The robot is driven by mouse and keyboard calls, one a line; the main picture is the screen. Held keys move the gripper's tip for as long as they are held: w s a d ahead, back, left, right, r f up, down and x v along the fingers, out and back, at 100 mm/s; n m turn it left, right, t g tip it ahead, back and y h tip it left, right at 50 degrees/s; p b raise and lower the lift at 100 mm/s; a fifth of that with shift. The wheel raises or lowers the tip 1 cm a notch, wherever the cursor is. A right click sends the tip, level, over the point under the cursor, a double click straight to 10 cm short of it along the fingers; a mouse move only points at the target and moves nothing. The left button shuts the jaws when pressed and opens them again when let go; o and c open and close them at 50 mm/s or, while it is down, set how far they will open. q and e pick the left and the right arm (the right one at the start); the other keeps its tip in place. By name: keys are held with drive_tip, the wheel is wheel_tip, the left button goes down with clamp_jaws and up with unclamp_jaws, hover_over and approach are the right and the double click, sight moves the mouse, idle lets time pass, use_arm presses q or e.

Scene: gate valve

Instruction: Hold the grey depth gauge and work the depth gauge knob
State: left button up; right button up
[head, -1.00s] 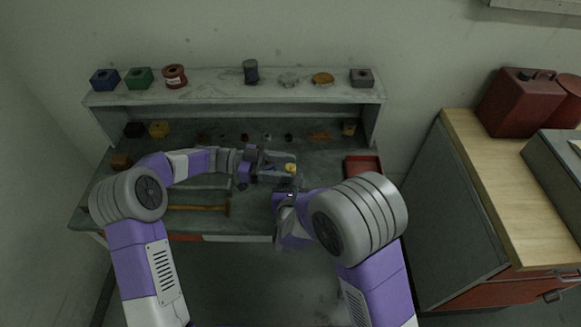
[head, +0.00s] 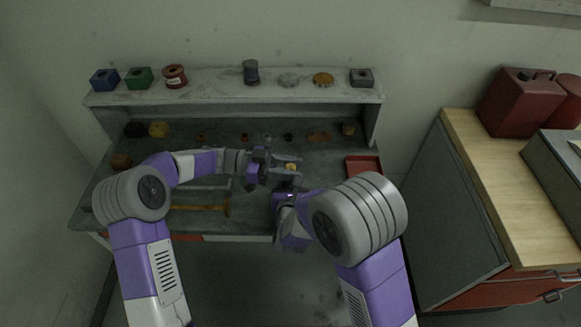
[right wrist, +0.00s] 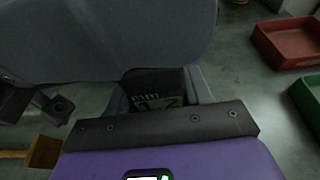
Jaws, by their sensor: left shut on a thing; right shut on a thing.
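The grey depth gauge (right wrist: 158,102) shows in the right wrist view as a dark, partly hidden piece with pale markings, just beyond my right gripper's dark bar. My right gripper (head: 288,184) is shut on it above the bench; its fingertips are mostly hidden in the head view. The depth gauge knob is hidden between the jaws, so the exact contact does not show.
The grey workbench (head: 325,150) carries a yellow-handled hammer (head: 205,209) at front left, a red tray (head: 363,166) at right and several small parts at the back. A raised shelf (head: 210,88) holds blocks and spools. A wooden-topped cabinet (head: 485,175) stands to the right.

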use_arm(q)
drive_tip(key=shift+n+t, duration=0.3)
drive_tip(key=shift+t, duration=0.2)
drive_tip(key=n+t, duration=0.2)
drive_tip(key=t, duration=0.2)
drive_tip(key=shift+r+n, duration=0.1)
drive_tip(key=shift+n, duration=0.3)
drive_tip(key=shift+n+t+y, duration=0.5)
drive_tip(key=shift+n+t, duration=0.5)
drive_tip(key=shift+t, duration=0.55)
drive_tip(key=shift+n+t+y, duration=0.5)
drive_tip(key=shift+n+t, duration=0.5)
drive_tip(key=shift+t, duration=0.55)
drive_tip(key=o, duration=0.9)
drive_tip(key=shift+o, duration=0.2)
drive_tip(key=v, duration=1.2)
